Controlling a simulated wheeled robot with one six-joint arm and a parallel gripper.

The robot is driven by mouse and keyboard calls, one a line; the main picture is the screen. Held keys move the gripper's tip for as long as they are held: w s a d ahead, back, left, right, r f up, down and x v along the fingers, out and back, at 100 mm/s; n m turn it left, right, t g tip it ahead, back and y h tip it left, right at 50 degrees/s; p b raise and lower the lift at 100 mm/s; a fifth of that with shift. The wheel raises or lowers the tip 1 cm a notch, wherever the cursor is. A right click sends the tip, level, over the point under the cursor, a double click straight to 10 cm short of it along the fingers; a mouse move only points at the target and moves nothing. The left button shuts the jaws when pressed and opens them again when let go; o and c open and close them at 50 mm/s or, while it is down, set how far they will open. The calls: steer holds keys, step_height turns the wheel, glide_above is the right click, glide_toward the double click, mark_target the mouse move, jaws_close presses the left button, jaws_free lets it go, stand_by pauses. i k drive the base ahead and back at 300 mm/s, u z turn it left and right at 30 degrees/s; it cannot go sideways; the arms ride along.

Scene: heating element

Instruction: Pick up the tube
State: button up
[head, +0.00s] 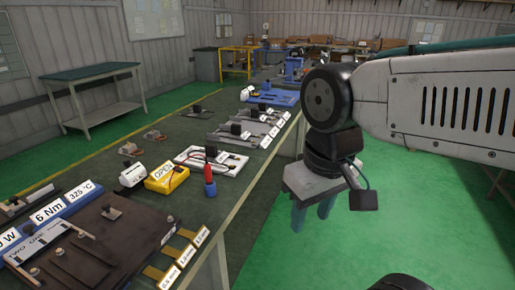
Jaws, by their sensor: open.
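A dark plate with labelled parts (105,243) fills the near bench. Several fixtures line the far bench.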

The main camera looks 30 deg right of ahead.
mark_target(211, 150)
steer(key=z, duration=0.55)
steer(key=k, duration=0.6)
steer(key=z, duration=1.05)
steer(key=i, duration=2.15)
steer(key=u, duration=1.15)
steer(key=i, duration=0.8)
steer(key=u, duration=1.05)
steer(key=i, duration=0.25)
steer(key=u, duration=0.15)
